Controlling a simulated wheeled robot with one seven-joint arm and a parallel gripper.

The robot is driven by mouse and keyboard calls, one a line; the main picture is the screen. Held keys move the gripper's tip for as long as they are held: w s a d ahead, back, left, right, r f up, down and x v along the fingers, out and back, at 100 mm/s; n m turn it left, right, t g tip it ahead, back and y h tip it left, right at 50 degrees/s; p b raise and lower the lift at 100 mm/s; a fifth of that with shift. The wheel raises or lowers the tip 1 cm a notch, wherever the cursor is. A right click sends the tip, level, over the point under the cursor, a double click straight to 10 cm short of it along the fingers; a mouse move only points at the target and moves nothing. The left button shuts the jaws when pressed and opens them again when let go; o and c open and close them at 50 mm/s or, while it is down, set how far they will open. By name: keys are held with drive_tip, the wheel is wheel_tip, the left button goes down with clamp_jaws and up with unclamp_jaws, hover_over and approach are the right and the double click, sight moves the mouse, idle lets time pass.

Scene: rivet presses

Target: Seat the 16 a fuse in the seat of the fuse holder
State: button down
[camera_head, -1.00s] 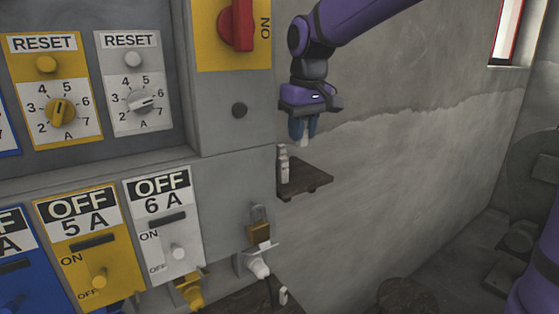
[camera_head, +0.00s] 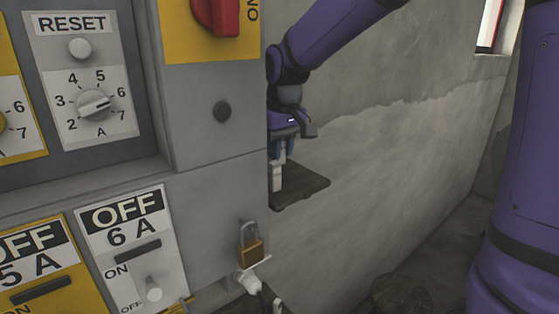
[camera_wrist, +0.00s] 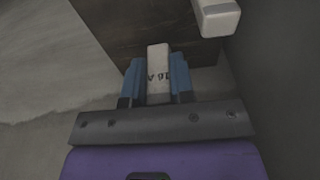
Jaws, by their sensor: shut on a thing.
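My gripper (camera_wrist: 156,85) has blue fingers and is shut on a pale, small block with dark lettering, the fuse (camera_wrist: 158,60). The lettering is upside down in the wrist view and only partly readable. In the head view my gripper (camera_head: 284,149) points down over a small dark shelf (camera_head: 308,189) beside the grey cabinet. A white upright piece (camera_head: 277,178) stands on that shelf by the cabinet edge, just below the fingers. A white block (camera_wrist: 217,15) also shows at upper right in the wrist view, apart from the fuse. I cannot tell which piece is the fuse holder.
The grey cabinet (camera_head: 205,190) stands close on the left, with a red switch (camera_head: 217,15), dials and OFF panels. A brass padlock (camera_head: 250,250) hangs at its lower right. The concrete wall (camera_head: 400,160) is behind. The right part of the shelf is bare.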

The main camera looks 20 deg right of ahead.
drive_tip(key=shift+f, duration=1.45)
drive_tip(key=shift+f, duration=0.15)
drive_tip(key=c, duration=1)
unclamp_jaws()
wheel_tip(320, 180, up, 12)
drive_tip(key=s, duration=0.1)
drive_tip(key=shift+m+t, duration=0.9)
drive_tip(key=s+d, duration=0.2)
drive_tip(key=s, duration=0.2)
drive_tip(key=s+d, duration=0.2)
drive_tip(key=s, duration=0.2)
drive_tip(key=s+d, duration=0.2)
drive_tip(key=s, duration=0.2)
drive_tip(key=shift+s+d+r, duration=0.1)
drive_tip(key=shift+d+r, duration=0.15)
drive_tip(key=shift+r, duration=0.1)
drive_tip(key=s+d+f, duration=0.1)
drive_tip(key=s, duration=0.2)
drive_tip(key=s+f+m+t, duration=0.1)
drive_tip(key=s+f, duration=0.1)
drive_tip(key=s, duration=0.2)
drive_tip(key=s+d+f+t, duration=0.1)
drive_tip(key=s, duration=0.3)
drive_tip(key=shift+s+d+f+m, duration=0.1)
drive_tip(key=shift+d+f+m, duration=0.15)
drive_tip(key=shift+d+m, duration=0.15)
drive_tip(key=shift+s+f, duration=0.2)
drive_tip(key=shift+c, duration=1)
